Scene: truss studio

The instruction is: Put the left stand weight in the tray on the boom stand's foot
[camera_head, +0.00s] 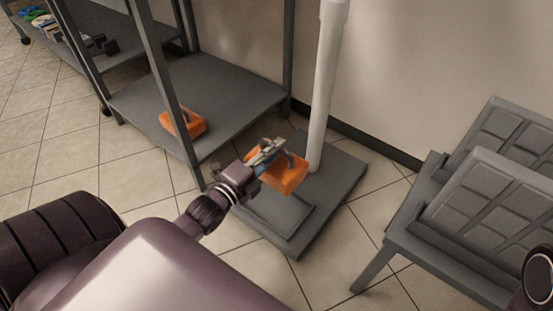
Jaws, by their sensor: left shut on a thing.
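My left gripper (266,154) is shut on an orange stand weight (285,176). The weight is over the boom stand's foot (341,184), a dark grey square plate on the floor. A shallow tray (291,221) lies on the front part of the foot, partly hidden below the weight and gripper. I cannot tell whether the weight touches the tray. The stand's pale pole (325,90) rises just behind the weight. A second orange weight (183,123) sits on the low grey shelf to the left. My right gripper is not in view.
The grey shelf unit (232,92) stands to the left, its front post (165,80) close to my left arm. A grey table with panelled cases (490,200) stands at the right. Tiled floor is clear in front. A wall is behind.

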